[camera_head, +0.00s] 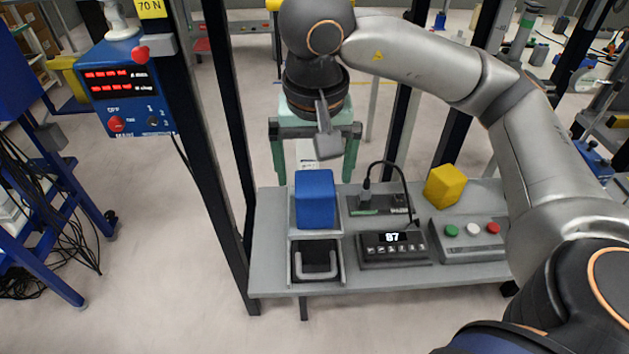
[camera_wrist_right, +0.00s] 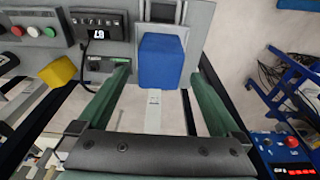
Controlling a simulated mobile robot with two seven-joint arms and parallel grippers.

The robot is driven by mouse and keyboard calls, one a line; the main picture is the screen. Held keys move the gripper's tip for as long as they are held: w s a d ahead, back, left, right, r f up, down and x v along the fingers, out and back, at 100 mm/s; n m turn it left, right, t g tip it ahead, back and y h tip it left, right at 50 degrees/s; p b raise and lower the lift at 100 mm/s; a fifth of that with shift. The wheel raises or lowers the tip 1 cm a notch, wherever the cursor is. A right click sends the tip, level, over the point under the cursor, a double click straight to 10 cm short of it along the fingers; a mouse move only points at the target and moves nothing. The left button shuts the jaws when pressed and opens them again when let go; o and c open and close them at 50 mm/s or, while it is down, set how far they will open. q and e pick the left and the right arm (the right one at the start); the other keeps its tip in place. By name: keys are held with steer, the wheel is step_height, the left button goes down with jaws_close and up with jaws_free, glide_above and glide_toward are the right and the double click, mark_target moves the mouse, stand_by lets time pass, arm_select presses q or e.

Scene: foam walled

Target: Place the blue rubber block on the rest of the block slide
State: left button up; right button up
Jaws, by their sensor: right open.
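The blue rubber block (camera_head: 315,199) stands upright at the far end of the block slide (camera_head: 341,262), on the left of the grey table. The slide's near part has a dark recess with a grey U-shaped handle (camera_head: 318,272). My right gripper (camera_head: 315,178) is open and empty, at the far side of the block. In the right wrist view its green fingers (camera_wrist_right: 163,66) lie one on each side of the blue block (camera_wrist_right: 161,62), with gaps and no visible contact. A pale labelled strip (camera_wrist_right: 153,112) shows beyond the block. My left gripper is not in view.
Right of the slide are a display box (camera_head: 393,248) reading 87, a cabled connector unit (camera_head: 380,203), a yellow block (camera_head: 445,186) and a button box (camera_head: 468,240). A dark post (camera_head: 200,150) stands left of the table. Free tabletop is narrow.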

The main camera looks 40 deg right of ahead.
steer(key=r, duration=0.2)
steer(key=r+p, duration=0.1)
steer(key=r, duration=0.3)
steer(key=shift+s+a+p, duration=0.25)
steer(key=shift+s+p, duration=0.05)
steer(key=shift+s, duration=0.05)
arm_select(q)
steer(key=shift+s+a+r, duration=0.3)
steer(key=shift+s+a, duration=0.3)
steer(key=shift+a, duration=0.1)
arm_select(e)
steer(key=shift+s+r, duration=0.15)
steer(key=shift+r, duration=0.35)
